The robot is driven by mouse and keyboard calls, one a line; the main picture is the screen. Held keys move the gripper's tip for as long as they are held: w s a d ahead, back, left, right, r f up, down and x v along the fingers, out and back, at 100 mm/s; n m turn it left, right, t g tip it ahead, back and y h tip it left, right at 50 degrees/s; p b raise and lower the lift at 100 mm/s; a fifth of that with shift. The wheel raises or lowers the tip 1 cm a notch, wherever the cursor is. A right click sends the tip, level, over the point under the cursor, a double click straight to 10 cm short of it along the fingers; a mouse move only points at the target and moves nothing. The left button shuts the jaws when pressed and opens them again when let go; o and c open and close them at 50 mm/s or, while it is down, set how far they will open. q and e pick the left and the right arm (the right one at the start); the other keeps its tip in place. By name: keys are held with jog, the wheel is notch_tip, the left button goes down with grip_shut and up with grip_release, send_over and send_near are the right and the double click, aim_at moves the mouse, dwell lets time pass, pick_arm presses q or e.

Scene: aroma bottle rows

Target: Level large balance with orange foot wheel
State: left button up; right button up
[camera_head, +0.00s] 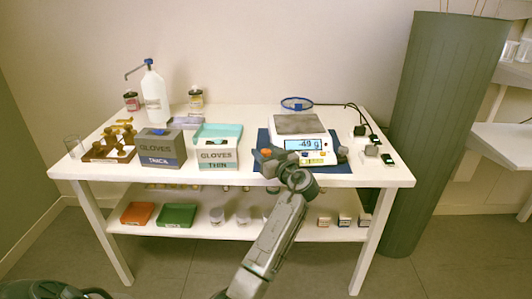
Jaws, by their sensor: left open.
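The large balance (299,124) stands on a blue mat (263,137) at the right of the table, with a grey weighing plate and a lit display (305,144); the small digits read roughly -49 g. An orange foot wheel (266,152) shows at its front left corner. My left gripper (266,163) is open at the table's front edge, close to the orange wheel. Its dark fingers partly cover the area just below the wheel. I cannot tell whether they touch it or sit around it. A dark round knob (342,151) shows at the front right corner. My right gripper is not in view.
A thin-gloves box (217,156) and a thick-gloves box (160,148) stand left of the balance. A wooden bottle rack (96,153) and white wash bottle (155,97) are farther left. Small dark-and-white blocks (388,159) and cables lie right. A lower shelf holds trays and jars.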

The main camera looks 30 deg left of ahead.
pick_arm(q)
jog(key=v, duration=1.1)
jog(key=shift+b, duration=0.4)
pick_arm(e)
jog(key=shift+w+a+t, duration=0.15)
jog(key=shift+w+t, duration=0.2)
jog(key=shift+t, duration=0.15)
pick_arm(q)
jog(key=shift+a, duration=0.15)
